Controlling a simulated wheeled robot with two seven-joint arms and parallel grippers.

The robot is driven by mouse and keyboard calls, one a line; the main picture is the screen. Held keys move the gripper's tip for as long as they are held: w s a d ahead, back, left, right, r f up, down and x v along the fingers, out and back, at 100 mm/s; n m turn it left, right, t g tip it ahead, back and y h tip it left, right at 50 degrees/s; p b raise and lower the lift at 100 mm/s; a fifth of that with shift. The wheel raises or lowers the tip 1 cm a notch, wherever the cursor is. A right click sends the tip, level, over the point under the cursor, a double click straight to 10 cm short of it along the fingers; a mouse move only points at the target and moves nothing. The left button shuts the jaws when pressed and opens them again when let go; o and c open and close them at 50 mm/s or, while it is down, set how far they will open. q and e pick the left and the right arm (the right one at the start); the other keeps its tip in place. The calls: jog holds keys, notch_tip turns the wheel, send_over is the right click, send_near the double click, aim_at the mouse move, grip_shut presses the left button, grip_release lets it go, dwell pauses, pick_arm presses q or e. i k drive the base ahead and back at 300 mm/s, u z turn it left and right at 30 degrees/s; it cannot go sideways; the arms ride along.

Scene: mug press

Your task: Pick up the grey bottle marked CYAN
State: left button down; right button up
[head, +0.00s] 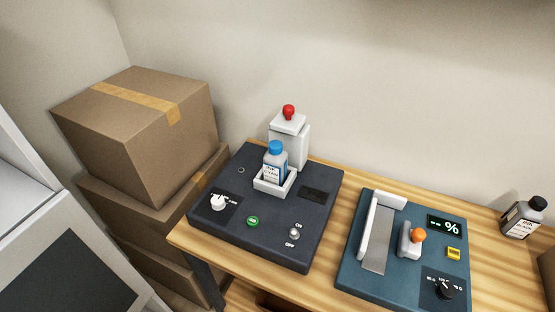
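The grey bottle marked CYAN (274,168) has a blue cap and a white label. It stands upright in a small white tray (268,188) on a dark machine, in the head view near the middle. Its lower part is hidden by the tray's front wall. Neither of my grippers shows in the head view.
The dark machine (277,236) has a white post with a red knob (289,112) behind the bottle. A blue-green machine (350,274) with an orange-knobbed lever stands to the right. A black-capped bottle (523,217) is at far right. Cardboard boxes (150,135) are stacked at left.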

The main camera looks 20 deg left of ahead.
aim_at(275, 161)
jog(key=z, duration=0.85)
jog(key=k, duration=0.35)
jog(key=u, duration=1.25)
